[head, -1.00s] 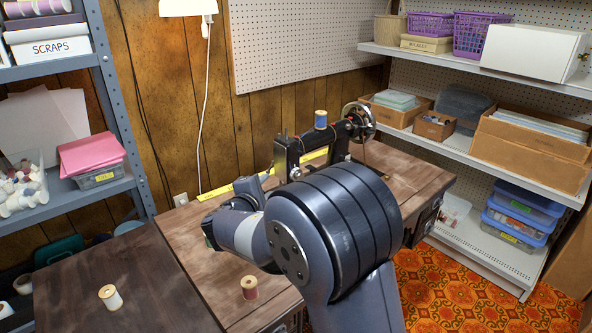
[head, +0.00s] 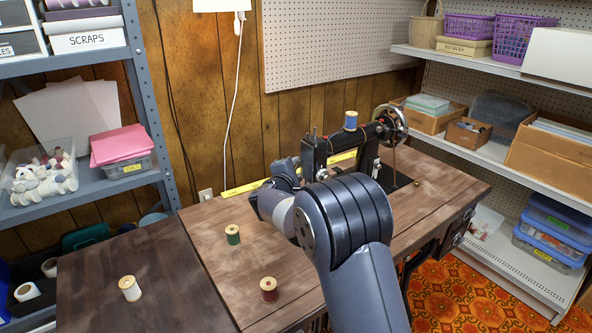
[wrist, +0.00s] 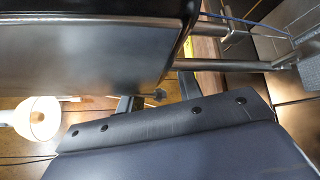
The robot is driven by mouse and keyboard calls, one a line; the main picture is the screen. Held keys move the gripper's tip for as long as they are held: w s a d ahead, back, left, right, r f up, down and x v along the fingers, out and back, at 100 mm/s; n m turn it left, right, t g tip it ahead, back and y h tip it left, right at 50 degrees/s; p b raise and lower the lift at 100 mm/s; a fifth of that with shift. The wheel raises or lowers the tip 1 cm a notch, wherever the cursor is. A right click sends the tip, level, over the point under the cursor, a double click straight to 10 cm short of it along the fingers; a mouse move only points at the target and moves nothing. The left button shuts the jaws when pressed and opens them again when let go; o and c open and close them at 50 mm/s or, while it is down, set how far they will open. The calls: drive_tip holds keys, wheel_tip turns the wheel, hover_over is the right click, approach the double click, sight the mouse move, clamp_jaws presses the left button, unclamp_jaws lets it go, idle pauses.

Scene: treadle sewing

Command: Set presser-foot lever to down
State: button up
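The black sewing machine (head: 372,132) stands on the wooden table, with a blue spool on top. Its dark head fills the upper left of the wrist view (wrist: 85,45), with metal bars (wrist: 222,65) at right. My gripper (wrist: 157,96) shows two dark fingers past its bolted body, apart, close beside the machine head. A small dark knob (wrist: 160,95) appears between the fingers; I cannot tell whether it is the presser-foot lever's end or whether anything touches it. In the head view my arm hides the fingers, and the lever cannot be made out.
Green (head: 232,234), red (head: 269,289) and cream (head: 130,288) spools stand on the tabletops left of my arm. Shelves stand at left and right.

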clamp_jaws()
drive_tip(key=n+g+p, duration=0.1)
drive_tip(key=p, duration=0.1)
drive_tip(key=shift+s+d+p, duration=0.2)
drive_tip(key=shift+p, duration=0.2)
drive_tip(key=shift+s+d+f+g+p, duration=0.15)
drive_tip(key=shift+f+g+p, duration=0.15)
drive_tip(key=shift+f+p, duration=0.15)
unclamp_jaws()
drive_tip(key=shift+s+r, duration=0.1)
